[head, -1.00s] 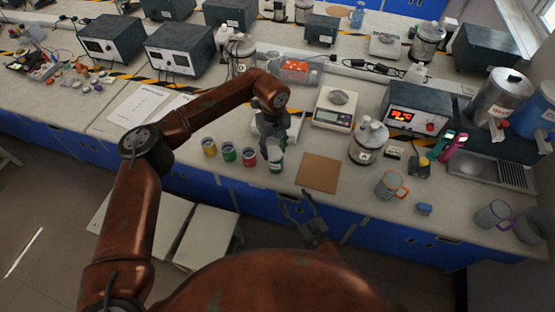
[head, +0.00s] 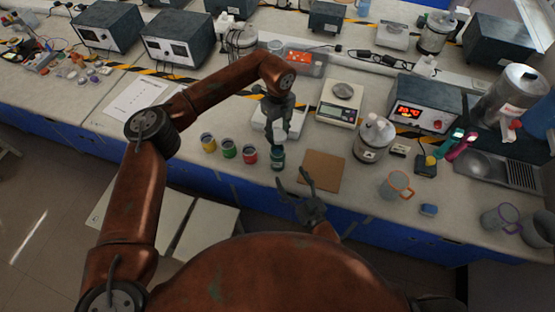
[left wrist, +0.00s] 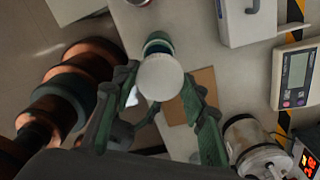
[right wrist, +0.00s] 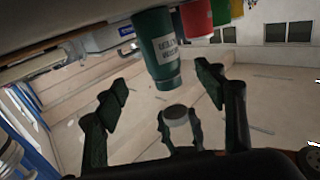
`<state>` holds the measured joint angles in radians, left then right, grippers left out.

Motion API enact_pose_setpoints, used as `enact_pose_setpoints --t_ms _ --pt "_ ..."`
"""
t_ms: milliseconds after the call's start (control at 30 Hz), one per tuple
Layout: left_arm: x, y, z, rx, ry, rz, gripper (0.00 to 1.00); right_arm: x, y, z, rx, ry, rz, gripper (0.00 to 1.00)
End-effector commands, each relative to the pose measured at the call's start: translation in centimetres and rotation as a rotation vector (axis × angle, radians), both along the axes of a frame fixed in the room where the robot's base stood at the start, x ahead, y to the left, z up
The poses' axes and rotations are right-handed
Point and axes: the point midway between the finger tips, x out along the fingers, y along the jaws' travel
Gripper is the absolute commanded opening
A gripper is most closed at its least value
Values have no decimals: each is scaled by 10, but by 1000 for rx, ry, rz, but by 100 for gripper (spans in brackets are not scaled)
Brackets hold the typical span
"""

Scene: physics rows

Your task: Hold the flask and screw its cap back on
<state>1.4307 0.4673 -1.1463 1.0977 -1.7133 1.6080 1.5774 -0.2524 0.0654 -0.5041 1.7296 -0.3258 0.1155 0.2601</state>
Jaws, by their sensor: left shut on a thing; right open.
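The teal flask (head: 277,158) stands upright on the bench near its front edge. In the right wrist view the flask (right wrist: 162,50) appears upside down, with a pale label on its side. My left gripper (head: 279,122) is above the flask, shut on the white cap (head: 280,133). The cap (left wrist: 160,77) covers part of the flask in the left wrist view. The right wrist view shows a gap between cap (right wrist: 176,115) and flask. My right gripper (head: 303,184) is open and empty, in front of the bench edge, with its fingers pointing towards the flask.
Red (head: 250,155), green (head: 229,149) and yellow (head: 208,143) cups stand left of the flask. A brown square board (head: 323,170) lies to its right. A scale (head: 338,104), a white-topped jar (head: 372,140) and an orange-handled mug (head: 396,187) are farther right.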

Motion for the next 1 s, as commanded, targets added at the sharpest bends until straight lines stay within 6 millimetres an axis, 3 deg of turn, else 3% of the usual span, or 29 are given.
enact_pose_setpoints --t_ms 400,600,1000 --pt "0 3 0 0 0 4 29 67 36 2 2 -1 4 64" --pt "0 3 0 0 0 4 29 90 47 1 1 -2 4 64" --pt "0 2 0 0 0 3 29 99 52 1 0 -1 4 64"
